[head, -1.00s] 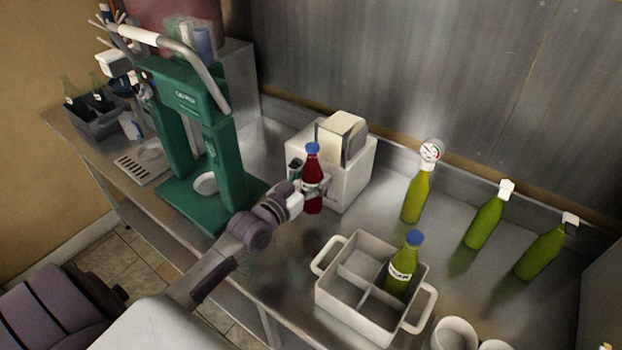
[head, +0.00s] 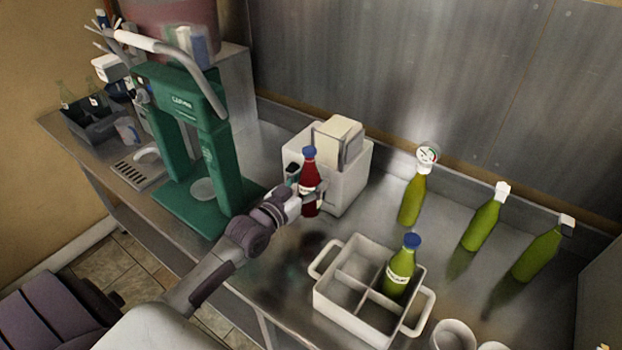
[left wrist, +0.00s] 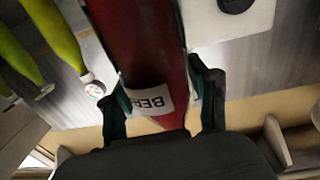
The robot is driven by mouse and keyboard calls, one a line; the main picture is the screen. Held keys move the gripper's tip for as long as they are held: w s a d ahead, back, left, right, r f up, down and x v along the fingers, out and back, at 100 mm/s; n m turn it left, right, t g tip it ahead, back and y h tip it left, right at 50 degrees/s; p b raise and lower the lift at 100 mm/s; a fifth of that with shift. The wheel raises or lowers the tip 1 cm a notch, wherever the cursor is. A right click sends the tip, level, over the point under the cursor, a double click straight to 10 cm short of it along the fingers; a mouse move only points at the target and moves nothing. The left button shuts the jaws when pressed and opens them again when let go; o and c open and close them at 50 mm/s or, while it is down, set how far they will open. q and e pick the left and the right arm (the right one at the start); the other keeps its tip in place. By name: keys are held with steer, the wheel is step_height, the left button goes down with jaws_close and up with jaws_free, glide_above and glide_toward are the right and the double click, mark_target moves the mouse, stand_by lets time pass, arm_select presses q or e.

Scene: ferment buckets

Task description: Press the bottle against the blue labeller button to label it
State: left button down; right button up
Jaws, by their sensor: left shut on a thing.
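A red bottle (head: 310,203) with a blue cap stands about upright in my left gripper (head: 312,194), in front of the white labeller box (head: 350,188). The gripper's fingers are shut around the bottle's body. In the left wrist view the red bottle (left wrist: 143,45) lies between the two fingers (left wrist: 165,103) and bears a white label with dark letters. The white box (left wrist: 225,27) is close beside it there, with a dark round part. I cannot make out the blue button, or whether the bottle touches the box. My right gripper is not in view.
A pale divided crate (head: 335,296) holds a labelled green bottle (head: 401,274) with a blue cap. Several green bottles (head: 413,201) stand along the back wall. A green press (head: 222,170) stands left of the box. Cups are at the front right.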

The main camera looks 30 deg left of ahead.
arm_select(q)
steer(key=shift+s+a+r+p, duration=0.1)
steer(key=shift+s+p, duration=0.4)
steer(key=shift+s, duration=0.6)
steer(key=shift+s+a+r+p, duration=0.1)
steer(key=shift+s+p, duration=0.35)
steer(key=shift+s, duration=0.65)
steer(key=s+p, duration=0.1)
steer(key=s+r+p, duration=0.1)
steer(key=shift+s+a+r, duration=0.1)
steer(key=shift+s, duration=0.3)
steer(key=p, duration=0.4)
glide_toward(303, 187)
steer(key=shift+r, duration=1.35)
steer(key=shift+w, duration=0.3)
